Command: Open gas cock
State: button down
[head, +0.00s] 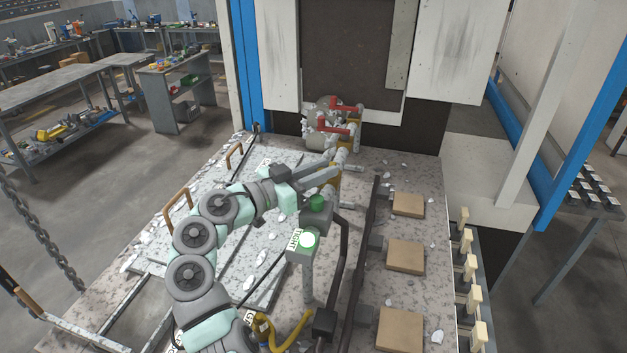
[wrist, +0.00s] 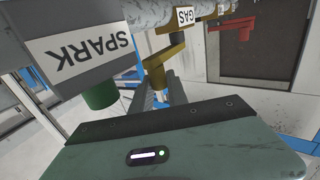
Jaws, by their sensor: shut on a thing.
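The gas cock is a yellow lever (wrist: 163,62) hanging from a grey pipe in the wrist view, beside a white GAS label (wrist: 186,18). My gripper (wrist: 163,95) is shut on the lower end of this lever, with its fingers reaching forward to it. In the head view my gripper (head: 331,172) is at the pipework in the middle of the bench, and the fingers partly hide the lever.
A box marked SPARK (wrist: 88,50), with a green button (wrist: 100,94), stands close left of my fingers in the wrist view. Red handles (head: 346,107) sit on pipes behind. A post-mounted light box (head: 300,243) and several brown blocks (head: 405,257) stand nearer.

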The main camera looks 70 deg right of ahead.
jog(key=shift+s, duration=0.1)
jog(key=c, duration=1.3)
grip_release()
jog(key=shift+a, duration=0.1)
jog(key=b+v, duration=0.2)
jog(key=v, duration=0.8)
jog(key=shift+a, duration=0.25)
